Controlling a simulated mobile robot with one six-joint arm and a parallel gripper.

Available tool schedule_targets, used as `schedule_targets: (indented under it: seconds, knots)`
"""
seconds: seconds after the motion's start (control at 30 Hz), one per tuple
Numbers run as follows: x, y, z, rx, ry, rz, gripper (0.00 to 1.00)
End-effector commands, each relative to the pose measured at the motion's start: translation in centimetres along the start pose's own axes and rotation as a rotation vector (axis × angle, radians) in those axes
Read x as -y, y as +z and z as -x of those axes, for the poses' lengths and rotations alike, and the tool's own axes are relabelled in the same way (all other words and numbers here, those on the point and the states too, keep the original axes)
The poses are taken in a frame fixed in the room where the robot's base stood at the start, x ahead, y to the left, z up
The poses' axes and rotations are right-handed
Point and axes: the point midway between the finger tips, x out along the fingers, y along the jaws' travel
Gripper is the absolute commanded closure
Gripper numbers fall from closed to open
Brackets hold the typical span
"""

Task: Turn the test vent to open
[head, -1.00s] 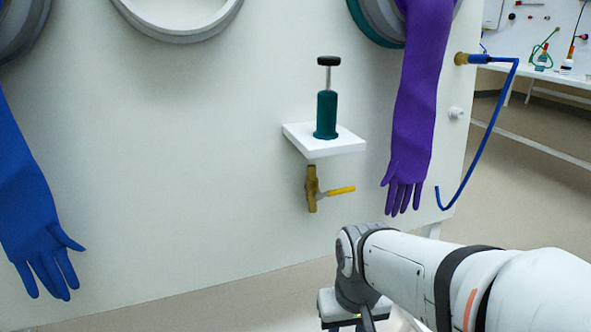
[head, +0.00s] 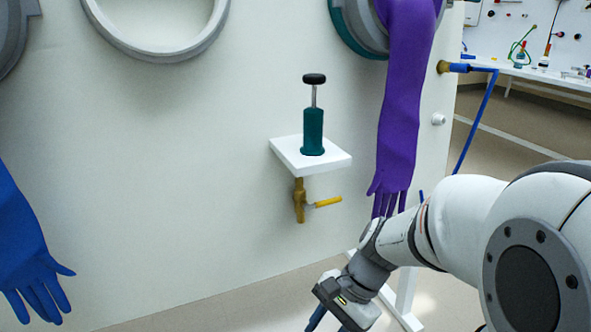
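The test vent looks to be the brass valve (head: 299,200) on the white panel, under a small white shelf (head: 311,159). Its yellow lever (head: 328,202) points right, roughly level and across the upright brass body. A green hand pump (head: 312,132) with a black knob stands upright on the shelf. My gripper (head: 335,312) is at the bottom of the head view, below and a little right of the valve, apart from it. Its fingers are mostly hidden or cut off by the frame, so I cannot tell if it is open.
A purple glove (head: 399,120) hangs right of the shelf, its fingers near my arm. A blue glove (head: 25,255) hangs at left. A blue hose (head: 478,120) hangs from a brass fitting at the panel's right edge. The panel around the valve is clear.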

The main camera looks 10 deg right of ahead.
Motion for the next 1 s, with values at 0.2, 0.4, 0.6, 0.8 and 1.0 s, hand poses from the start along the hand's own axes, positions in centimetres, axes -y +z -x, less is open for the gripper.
schedule_targets:
  seconds: [0.2, 0.4, 0.6, 0.8, 1.0]
  knots:
    - [7.7, 1.0, 4.6, 0.537, -0.208, -0.887, 0.65]
    - [13.5, -4.5, 10.7, 1.104, -0.332, -1.555, 0.65]
    - [14.6, -11.5, 15.2, 1.580, -0.397, -1.904, 0.65]
    - [14.5, -14.6, 16.5, 1.783, -0.420, -1.998, 0.65]
    - [17.1, -14.6, 16.1, 1.794, -0.417, -2.000, 0.65]
